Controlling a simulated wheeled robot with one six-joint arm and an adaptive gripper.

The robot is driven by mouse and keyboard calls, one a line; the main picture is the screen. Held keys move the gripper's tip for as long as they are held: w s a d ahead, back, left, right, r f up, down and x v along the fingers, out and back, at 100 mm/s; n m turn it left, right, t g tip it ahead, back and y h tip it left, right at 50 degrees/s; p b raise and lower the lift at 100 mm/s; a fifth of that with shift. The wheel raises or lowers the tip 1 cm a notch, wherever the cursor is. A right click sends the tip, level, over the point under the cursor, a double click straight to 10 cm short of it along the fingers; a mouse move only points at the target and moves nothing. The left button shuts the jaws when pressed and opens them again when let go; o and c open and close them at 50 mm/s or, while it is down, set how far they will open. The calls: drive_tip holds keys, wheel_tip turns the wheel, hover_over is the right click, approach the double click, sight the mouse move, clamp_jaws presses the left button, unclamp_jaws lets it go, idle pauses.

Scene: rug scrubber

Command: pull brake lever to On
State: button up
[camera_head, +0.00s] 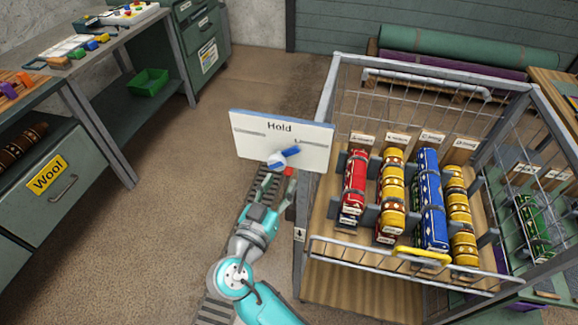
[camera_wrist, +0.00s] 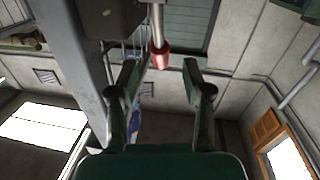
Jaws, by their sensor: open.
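The brake lever shows as a pale rod with a red tip (camera_wrist: 160,57) in the wrist view, between and beyond my open fingers. In the head view a small red knob (camera_head: 289,172) shows just below the white panel, close to my gripper (camera_head: 276,184). The white panel (camera_head: 250,150) reads "Hold" and carries a blue pointer (camera_head: 285,156) slanting up to the right; its smaller markings are unreadable. My gripper is open and empty in the wrist view (camera_wrist: 160,88). I cannot tell whether a finger touches the lever.
A wire-sided cart (camera_head: 318,130) with several rolled rugs stands right of my gripper. A grey post (camera_wrist: 70,60) rises left of my fingers in the wrist view. Benches and a drawer unit (camera_head: 50,200) marked "Wool" stand left.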

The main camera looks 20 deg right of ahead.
sight(287, 173)
drive_tip(key=shift+x, duration=3.1)
clamp_jaws()
